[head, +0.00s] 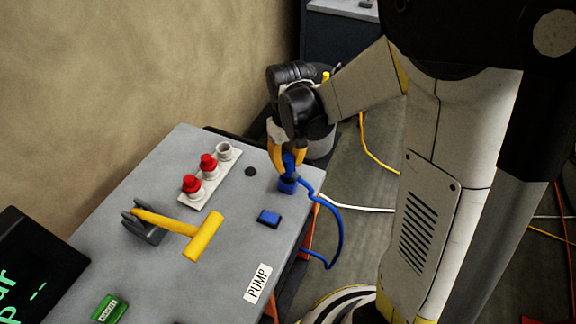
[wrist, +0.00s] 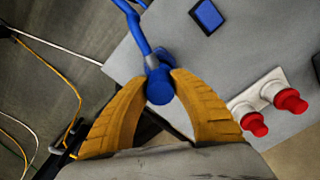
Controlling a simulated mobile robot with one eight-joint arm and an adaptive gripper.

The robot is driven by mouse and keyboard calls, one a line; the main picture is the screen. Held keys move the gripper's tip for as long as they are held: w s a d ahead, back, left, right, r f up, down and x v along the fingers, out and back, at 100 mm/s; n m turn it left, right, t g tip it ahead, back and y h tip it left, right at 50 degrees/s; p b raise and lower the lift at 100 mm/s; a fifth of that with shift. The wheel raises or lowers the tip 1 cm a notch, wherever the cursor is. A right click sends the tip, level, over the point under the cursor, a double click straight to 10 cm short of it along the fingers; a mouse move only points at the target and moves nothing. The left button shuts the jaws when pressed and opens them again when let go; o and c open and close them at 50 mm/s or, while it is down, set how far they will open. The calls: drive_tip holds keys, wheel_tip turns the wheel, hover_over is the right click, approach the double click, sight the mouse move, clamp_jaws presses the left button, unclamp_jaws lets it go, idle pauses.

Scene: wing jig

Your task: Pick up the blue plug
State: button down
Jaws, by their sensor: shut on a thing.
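The blue plug (head: 288,162) is at the far right edge of the grey panel top, with a blue cable running from it down over the panel's right edge. My gripper (head: 287,160) comes down from above with its yellow fingers shut on the plug. In the wrist view the blue plug (wrist: 159,86) sits between the two yellow fingertips of my gripper (wrist: 160,82). A blue socket piece (head: 287,184) shows just under the plug in the head view. I cannot tell whether the plug is still seated in it.
A blue square block (head: 269,218) lies on the panel (head: 235,265) near the plug. A white strip with red caps (head: 208,164) and a yellow T-handle (head: 203,236) stand to the left. A PUMP label (head: 258,283) is at the front. Cables lie on the floor at right.

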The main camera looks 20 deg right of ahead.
wheel_tip(320, 180, up, 2)
drive_tip(key=shift+r+p, duration=0.15)
drive_tip(key=shift+p, duration=0.2)
drive_tip(key=s+d+r+p, duration=0.5)
drive_tip(key=s+d+r, duration=0.1)
drive_tip(key=d+r, duration=0.3)
drive_tip(key=shift+s+d+r, duration=0.2)
drive_tip(key=shift+d+r, duration=0.2)
drive_tip(key=shift+r, duration=0.05)
